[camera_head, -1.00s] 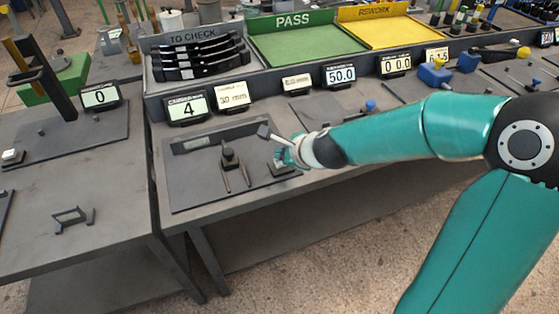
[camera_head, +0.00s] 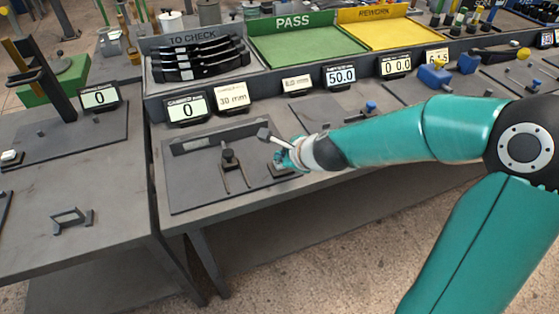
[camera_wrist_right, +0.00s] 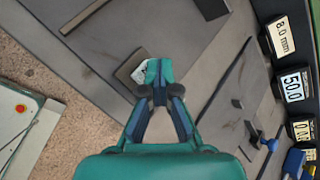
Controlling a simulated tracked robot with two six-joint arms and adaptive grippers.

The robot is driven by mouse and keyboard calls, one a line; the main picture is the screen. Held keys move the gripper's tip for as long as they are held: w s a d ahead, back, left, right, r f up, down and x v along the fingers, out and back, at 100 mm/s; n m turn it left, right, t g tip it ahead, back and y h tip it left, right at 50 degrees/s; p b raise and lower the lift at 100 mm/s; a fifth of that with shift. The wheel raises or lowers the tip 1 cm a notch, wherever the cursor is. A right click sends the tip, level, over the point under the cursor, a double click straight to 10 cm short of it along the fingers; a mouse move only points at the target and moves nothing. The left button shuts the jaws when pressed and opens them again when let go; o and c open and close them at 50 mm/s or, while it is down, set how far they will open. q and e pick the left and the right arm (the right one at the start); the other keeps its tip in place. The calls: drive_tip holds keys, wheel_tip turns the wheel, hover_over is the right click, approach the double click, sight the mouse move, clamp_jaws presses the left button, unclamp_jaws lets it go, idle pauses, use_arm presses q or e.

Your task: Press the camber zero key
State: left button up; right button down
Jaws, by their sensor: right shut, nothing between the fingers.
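The camber display (camera_head: 187,108) stands behind the left part of the dark fixture plate (camera_head: 195,180) and reads 0. The zero key is a small block with a white marked cap (camera_wrist_right: 139,73) at the plate's front right edge; its dark base (camera_head: 284,172) shows below my fingers in the head view. My right gripper (camera_head: 280,158) is shut and empty, with its fingertips (camera_wrist_right: 158,72) at the key, partly covering the cap. I cannot tell whether they touch it. My left gripper is out of view.
A dark post gauge (camera_head: 230,157) stands on the plate, left of my right gripper. A TO CHECK tray (camera_head: 160,88) with black parts, a green PASS tray (camera_head: 305,42) and a yellow REWORK tray (camera_head: 385,32) stand behind. Another bench is at left.

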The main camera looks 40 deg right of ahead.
drive_tip(key=shift+r+p, duration=0.75)
drive_tip(key=shift+r, duration=0.1)
wheel_tip(320, 180, up, 5)
drive_tip(key=p, duration=0.5)
idle(0.4)
